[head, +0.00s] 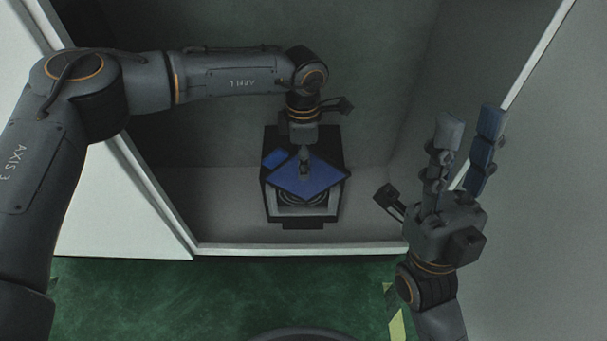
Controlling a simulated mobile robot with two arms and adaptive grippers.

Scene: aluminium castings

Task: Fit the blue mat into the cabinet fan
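The cabinet fan (302,213) is a dark box with a round grille, on the floor of the open cabinet. The blue mat (318,184) is a flat square over the fan's upper front, turned at an angle to its edges. My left gripper (304,160) points down at the middle of the mat; its fingers are close together and look shut on it. Whether the mat touches the fan is unclear. My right gripper (469,118) is raised at the right, empty, with its fingers apart.
The cabinet's back wall (390,90) and front sill (300,249) bound the space. A small blue patch (274,158) shows on the fan's top at left. The cabinet floor (375,220) is bare right of the fan. Outside lies green floor (190,300) with a yellow stripe (397,325).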

